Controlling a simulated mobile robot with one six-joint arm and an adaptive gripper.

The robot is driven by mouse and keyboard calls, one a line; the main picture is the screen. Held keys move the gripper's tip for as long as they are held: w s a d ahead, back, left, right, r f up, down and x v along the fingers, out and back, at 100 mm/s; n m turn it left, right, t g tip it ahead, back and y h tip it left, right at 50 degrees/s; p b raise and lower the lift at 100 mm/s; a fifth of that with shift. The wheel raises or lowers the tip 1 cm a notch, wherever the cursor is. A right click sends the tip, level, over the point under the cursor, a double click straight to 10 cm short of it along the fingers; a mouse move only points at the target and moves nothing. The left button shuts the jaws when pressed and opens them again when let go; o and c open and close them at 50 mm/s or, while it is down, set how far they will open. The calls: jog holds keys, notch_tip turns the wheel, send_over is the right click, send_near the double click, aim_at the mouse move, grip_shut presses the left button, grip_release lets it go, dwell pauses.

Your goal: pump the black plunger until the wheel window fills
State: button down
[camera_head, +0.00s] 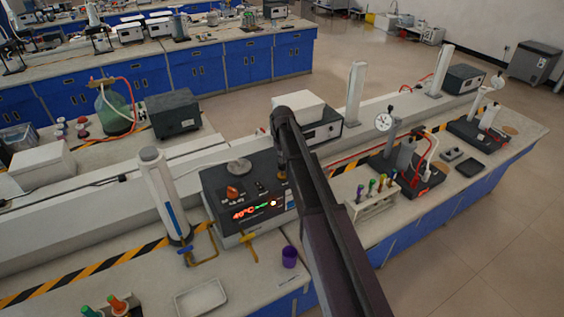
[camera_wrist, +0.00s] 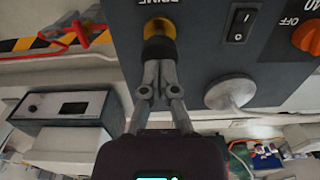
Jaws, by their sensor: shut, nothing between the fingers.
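The black plunger (camera_wrist: 158,48) sits in a yellow collar (camera_wrist: 160,27) beside the PRIME lettering on a dark grey control box (camera_head: 228,180). My gripper (camera_wrist: 158,70) is shut and empty, with its fingertips at the plunger's end. They look touching, but a small gap cannot be ruled out. In the head view my gripper (camera_head: 281,160) points down over the box's right part and mostly hides the plunger. A small round pale spot (camera_head: 273,203) on the box's front may be the wheel window; its fill cannot be read.
A purple cup (camera_head: 289,256) stands in front, a white cylinder (camera_head: 163,195) left, and a tube rack (camera_head: 372,202) right.

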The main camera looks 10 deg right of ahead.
jog(key=shift+r+p, duration=0.75)
jog(key=shift+r, duration=0.2)
notch_tip(320, 180, up, 5)
jog(key=p, duration=0.5)
dwell(0.3)
jog(key=s+f+m+b, duration=0.1)
jog(key=s+f+b, duration=0.5)
jog(key=s, duration=0.3)
jog(key=s+f+m+b, duration=0.1)
jog(key=s+f+b, duration=0.4)
jog(key=s, duration=0.5)
jog(key=s+f+m+b, duration=0.1)
jog(key=s+f+b, duration=0.5)
jog(key=s, duration=0.4)
jog(key=shift+f+m+b, duration=0.3)
jog(key=shift+a, duration=0.1)
dwell(0.4)
